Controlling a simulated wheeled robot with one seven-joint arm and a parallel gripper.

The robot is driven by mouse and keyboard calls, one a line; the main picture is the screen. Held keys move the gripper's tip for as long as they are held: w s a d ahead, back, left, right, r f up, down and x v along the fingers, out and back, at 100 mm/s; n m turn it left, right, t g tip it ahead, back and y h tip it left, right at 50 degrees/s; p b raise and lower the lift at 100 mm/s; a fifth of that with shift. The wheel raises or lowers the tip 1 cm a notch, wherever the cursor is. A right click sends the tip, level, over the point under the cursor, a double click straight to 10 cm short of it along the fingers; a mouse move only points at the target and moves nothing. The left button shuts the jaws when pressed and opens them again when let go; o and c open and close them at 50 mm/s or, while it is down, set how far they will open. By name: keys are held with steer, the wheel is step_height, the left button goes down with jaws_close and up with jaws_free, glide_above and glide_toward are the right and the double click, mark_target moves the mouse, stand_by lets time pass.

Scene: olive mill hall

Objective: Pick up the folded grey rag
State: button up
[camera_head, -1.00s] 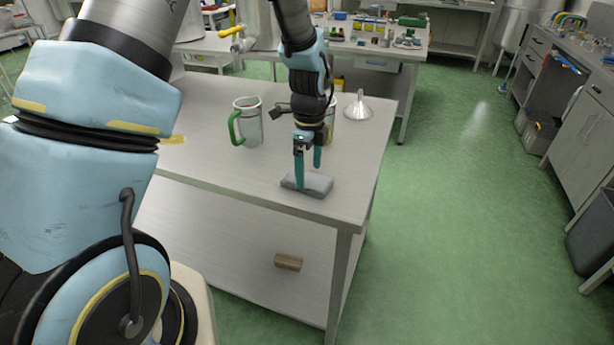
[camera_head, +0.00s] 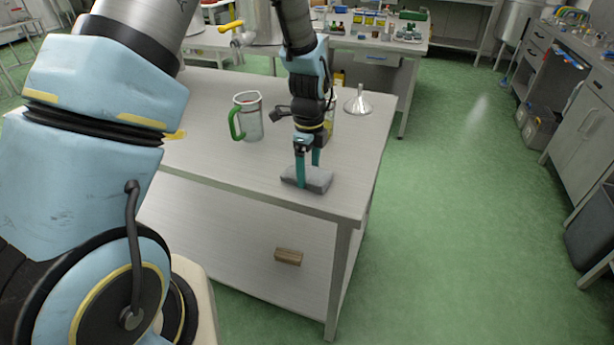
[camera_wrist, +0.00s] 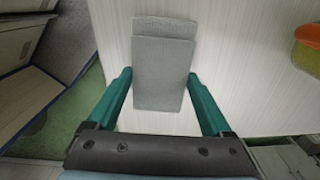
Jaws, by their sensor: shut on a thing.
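The folded grey rag (camera_head: 319,180) lies near the front edge of the pale table (camera_head: 215,160). My gripper (camera_head: 308,174) points down over it, with its teal fingers on either side, shut on the rag. In the wrist view, the rag (camera_wrist: 162,72) sits between the two fingertips (camera_wrist: 160,78), which press at its side edges, and its folded layers show. I cannot tell whether the rag is clear of the tabletop or still resting on it.
A glass mug with a green handle (camera_head: 248,117) stands left of my gripper. A metal funnel (camera_head: 358,102) stands behind to the right. Something yellowish stands partly hidden behind my gripper. A small wooden block (camera_head: 288,257) is on the lower shelf. Green floor is free at right.

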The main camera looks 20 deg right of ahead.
mark_target(309, 173)
steer(key=shift+c, duration=0.5)
steer(key=shift+r, duration=0.15)
steer(key=shift+w+r, duration=0.1)
steer(key=shift+r, duration=0.2)
step_height(309, 173, up, 9)
steer(key=b, duration=0.3)
steer(key=o, duration=0.8)
steer(key=shift+r, duration=0.1)
steer(key=c, duration=0.6)
